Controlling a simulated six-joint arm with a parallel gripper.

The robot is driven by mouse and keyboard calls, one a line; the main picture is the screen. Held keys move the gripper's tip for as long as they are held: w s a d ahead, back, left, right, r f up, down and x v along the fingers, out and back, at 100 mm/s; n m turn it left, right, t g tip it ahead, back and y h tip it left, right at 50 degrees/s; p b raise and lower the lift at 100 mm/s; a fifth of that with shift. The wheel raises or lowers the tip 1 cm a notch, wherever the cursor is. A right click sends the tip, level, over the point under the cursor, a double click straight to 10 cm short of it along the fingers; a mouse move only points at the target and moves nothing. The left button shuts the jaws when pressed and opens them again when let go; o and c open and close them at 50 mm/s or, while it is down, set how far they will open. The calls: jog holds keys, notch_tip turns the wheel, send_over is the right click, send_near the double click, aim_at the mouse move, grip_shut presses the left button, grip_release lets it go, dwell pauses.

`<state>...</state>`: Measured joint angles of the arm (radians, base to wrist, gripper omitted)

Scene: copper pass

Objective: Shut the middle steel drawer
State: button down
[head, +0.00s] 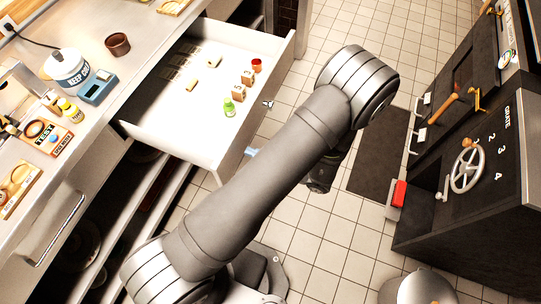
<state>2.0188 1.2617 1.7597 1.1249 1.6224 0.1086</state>
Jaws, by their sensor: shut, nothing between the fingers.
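The open drawer (172,137), white inside with a pale front, is pulled far out from under the steel counter. It holds a green item (229,107), a red cup (256,65), lettered wooden blocks (248,77) and other small tan pieces. My arm crosses the picture just right of the drawer front and hides most of my gripper.
The counter (140,52) carries a white container (65,68), a blue scale (98,87) and a brown cup (117,44). Another drawer with a steel handle (58,232) is at lower left. A dark oven unit (465,180) stands right. Tiled floor lies between.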

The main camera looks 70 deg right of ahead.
jog(key=shift+w, duration=1)
jog(key=w, duration=3.7)
jog(key=shift+w, duration=1)
jog(key=shift+r, duration=0.1)
jog(key=s, duration=1.4)
jog(key=shift+s, duration=0.3)
jog(key=shift+w, duration=0.1)
jog(key=w, duration=1.3)
jog(key=shift+w, duration=0.4)
